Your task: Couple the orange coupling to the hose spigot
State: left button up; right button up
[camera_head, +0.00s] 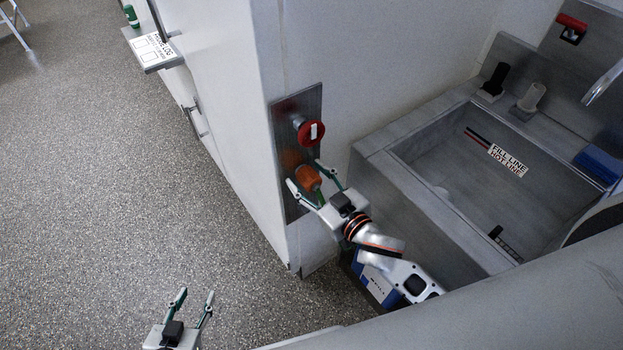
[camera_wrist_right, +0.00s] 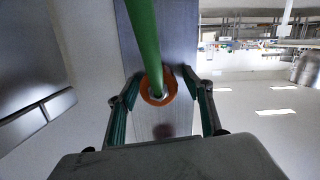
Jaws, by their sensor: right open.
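The orange coupling (camera_head: 308,179) is at a metal wall plate (camera_head: 285,120), below a red round handle (camera_head: 310,132). In the right wrist view the coupling (camera_wrist_right: 146,89) is a ring at the end of a green hose (camera_wrist_right: 143,40). My right gripper (camera_head: 305,172) is open, with one finger on each side of the coupling; gaps show in the wrist view (camera_wrist_right: 161,77). The spigot is hidden, so I cannot tell whether the coupling is seated on it. My left gripper (camera_head: 197,292) is open and empty, low over the floor.
A stone sink (camera_head: 400,175) with a fill-line label (camera_head: 507,160) stands to the right. A blue block (camera_head: 597,165) lies on its far right rim. A small shelf (camera_head: 150,60) with a log sheet juts out at upper left. Open speckled floor (camera_head: 110,180) lies left.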

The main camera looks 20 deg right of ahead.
jog(key=v, duration=1.2)
dwell(0.3)
jog(key=s+d+f+g+h, duration=0.1)
jog(key=s+f+g, duration=0.1)
jog(key=f, duration=0.7)
jog(key=s+d+f+m+g+h, duration=0.1)
jog(key=s+d+f+g, duration=0.1)
jog(key=f, duration=0.7)
jog(key=shift+s+d+g, duration=0.2)
jog(key=shift+s+g, duration=0.1)
jog(key=shift+s, duration=0.4)
